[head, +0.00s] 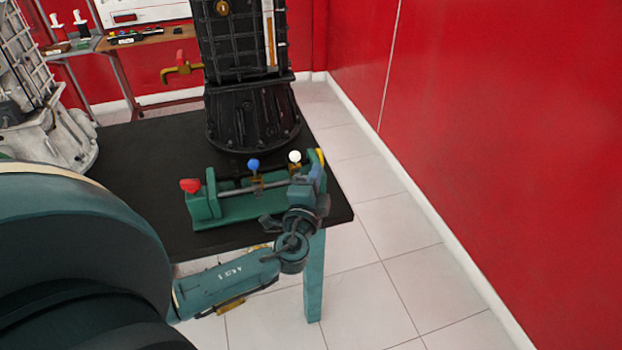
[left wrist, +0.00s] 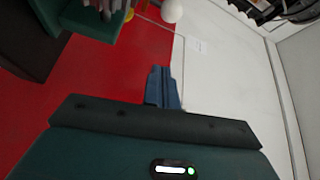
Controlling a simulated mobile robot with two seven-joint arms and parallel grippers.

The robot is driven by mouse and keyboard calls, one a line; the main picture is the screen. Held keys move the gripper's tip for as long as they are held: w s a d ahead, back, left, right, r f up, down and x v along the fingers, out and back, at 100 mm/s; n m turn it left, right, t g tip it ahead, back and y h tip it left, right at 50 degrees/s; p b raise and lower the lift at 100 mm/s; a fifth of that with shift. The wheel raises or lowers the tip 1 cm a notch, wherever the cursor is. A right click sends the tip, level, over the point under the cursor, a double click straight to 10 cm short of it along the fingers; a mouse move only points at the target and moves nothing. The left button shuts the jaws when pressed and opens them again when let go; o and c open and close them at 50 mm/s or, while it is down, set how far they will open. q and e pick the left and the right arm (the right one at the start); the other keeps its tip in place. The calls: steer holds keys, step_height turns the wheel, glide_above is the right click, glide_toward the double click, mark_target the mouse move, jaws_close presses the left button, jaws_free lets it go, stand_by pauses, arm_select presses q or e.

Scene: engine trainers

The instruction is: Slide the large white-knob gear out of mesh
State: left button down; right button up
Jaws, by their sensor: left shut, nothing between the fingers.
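The green gear fixture (head: 235,203) sits on the dark table near its right front corner, with a horizontal shaft (head: 238,189). The white knob (head: 294,156) stands above the shaft toward the right end; its gear below is mostly hidden behind my gripper. The white knob also shows at the top of the left wrist view (left wrist: 172,10), beyond my fingertips and apart from them. A blue knob (head: 253,164) stands left of it. My left gripper (head: 317,173) is at the fixture's right end, its blue fingers together with nothing between them. My right gripper is out of sight.
A red knob (head: 190,185) is at the fixture's left end and a yellow one (head: 320,157) at its right. A black gearbox housing (head: 250,115) stands behind, and a pale housing (head: 60,145) at the left. Open floor lies right of the table (head: 150,140).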

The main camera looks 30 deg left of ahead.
mark_target(296, 172)
arm_select(q)
steer(key=w+a+p, duration=0.2)
steer(key=w+a, duration=0.1)
steer(key=a, duration=0.2)
steer(key=shift+w+f, duration=0.15)
steer(key=shift+f, duration=0.05)
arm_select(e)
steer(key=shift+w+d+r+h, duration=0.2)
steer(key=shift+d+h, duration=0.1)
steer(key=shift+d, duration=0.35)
arm_select(q)
steer(key=s+a+b, duration=0.2)
steer(key=s+a, duration=0.1)
steer(key=s, duration=0.1)
steer(key=shift+a, duration=0.2)
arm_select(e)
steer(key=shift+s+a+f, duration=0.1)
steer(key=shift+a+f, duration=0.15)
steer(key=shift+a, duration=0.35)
arm_select(q)
steer(key=shift+a, duration=0.1)
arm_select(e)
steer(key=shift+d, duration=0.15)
